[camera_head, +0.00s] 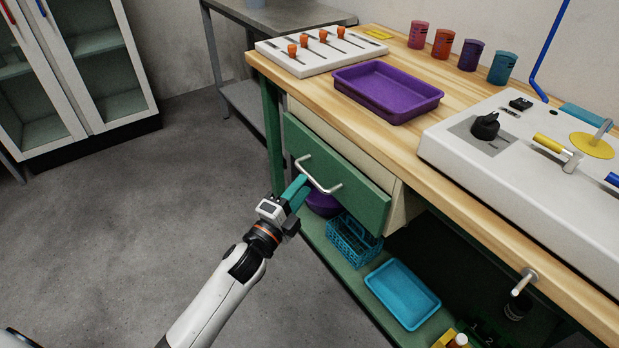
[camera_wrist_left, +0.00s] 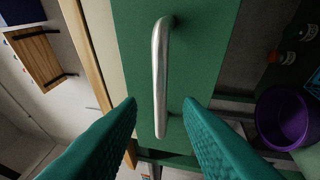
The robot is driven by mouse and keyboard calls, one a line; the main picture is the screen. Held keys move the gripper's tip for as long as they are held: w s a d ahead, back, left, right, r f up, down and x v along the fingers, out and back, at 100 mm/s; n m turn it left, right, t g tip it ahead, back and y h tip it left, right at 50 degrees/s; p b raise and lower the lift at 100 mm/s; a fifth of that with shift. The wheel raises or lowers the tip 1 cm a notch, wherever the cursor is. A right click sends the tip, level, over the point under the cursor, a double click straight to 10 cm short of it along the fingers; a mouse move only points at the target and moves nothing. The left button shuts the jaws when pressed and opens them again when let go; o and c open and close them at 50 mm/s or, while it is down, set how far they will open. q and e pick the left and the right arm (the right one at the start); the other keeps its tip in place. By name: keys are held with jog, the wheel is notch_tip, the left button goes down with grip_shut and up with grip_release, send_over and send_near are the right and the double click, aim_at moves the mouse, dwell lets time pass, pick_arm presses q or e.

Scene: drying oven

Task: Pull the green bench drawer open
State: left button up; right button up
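The green bench drawer (camera_head: 345,185) sits under the wooden worktop, with a beige strip showing between its front and the worktop. Its front also fills the middle of the left wrist view (camera_wrist_left: 205,60). A silver bar handle (camera_head: 318,178) is fixed across the front; it stands upright in the left wrist view (camera_wrist_left: 160,75). My left gripper (camera_head: 301,184) is at the handle's left part. In the left wrist view its two teal fingers (camera_wrist_left: 160,106) are open, one on each side of the bar, with gaps showing. My right gripper is not in view.
A purple tray (camera_head: 387,91) and a white panel with orange knobs (camera_head: 320,52) stand on the worktop (camera_head: 470,190). Below the drawer are a blue basket (camera_head: 353,241) and a blue tray (camera_head: 402,294) on the lower shelf. The grey floor (camera_head: 190,180) left of the bench is clear.

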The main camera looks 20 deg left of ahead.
aim_at(310, 175)
pick_arm(q)
jog(key=shift+x, duration=2.2)
jog(key=shift+c, duration=0.4)
grip_shut()
